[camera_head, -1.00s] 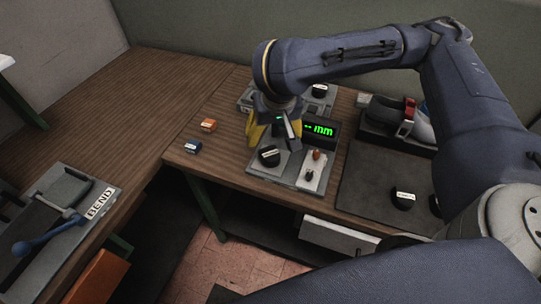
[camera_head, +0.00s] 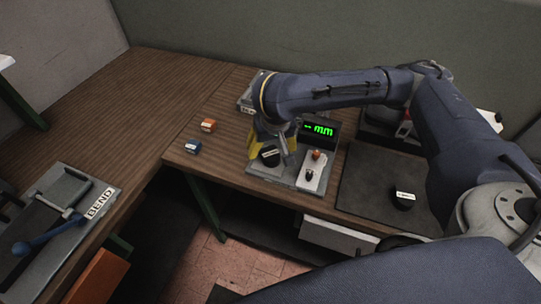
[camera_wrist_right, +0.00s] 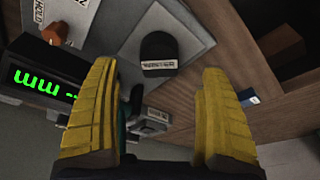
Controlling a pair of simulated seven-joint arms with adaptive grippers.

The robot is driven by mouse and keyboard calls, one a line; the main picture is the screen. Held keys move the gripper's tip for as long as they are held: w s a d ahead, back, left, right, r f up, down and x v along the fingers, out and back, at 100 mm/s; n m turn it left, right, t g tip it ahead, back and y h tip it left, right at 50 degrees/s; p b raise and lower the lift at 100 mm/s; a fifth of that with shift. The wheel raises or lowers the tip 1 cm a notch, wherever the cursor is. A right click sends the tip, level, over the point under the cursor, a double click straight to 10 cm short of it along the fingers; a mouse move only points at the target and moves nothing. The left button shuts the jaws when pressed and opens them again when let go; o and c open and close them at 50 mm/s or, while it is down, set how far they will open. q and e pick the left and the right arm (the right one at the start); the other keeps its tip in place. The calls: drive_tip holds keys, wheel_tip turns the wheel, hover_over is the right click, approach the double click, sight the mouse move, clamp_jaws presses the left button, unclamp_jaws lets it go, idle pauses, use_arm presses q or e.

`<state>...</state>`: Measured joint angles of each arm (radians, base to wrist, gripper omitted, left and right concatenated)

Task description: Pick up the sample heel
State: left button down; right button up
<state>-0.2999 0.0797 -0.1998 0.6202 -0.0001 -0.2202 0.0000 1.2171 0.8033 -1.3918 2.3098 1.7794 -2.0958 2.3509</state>
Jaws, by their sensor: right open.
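A black heel with a white label (camera_head: 270,156) sits on the grey plate of the measuring station (camera_head: 258,170). My left gripper is not in view.
A display with green "mm" (camera_head: 319,130) stands right beside the gripper, with a small knob panel (camera_head: 313,172) in front. A blue block (camera_head: 193,147) and an orange block (camera_head: 208,125) lie left. Another black labelled heel (camera_head: 404,200) rests on the dark mat (camera_head: 365,185).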

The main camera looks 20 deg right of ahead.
sight(271, 154)
drive_tip(key=shift+x, duration=2.55)
drive_tip(key=shift+s, duration=0.15)
drive_tip(key=shift+c, duration=0.3)
drive_tip(key=c, duration=1.4)
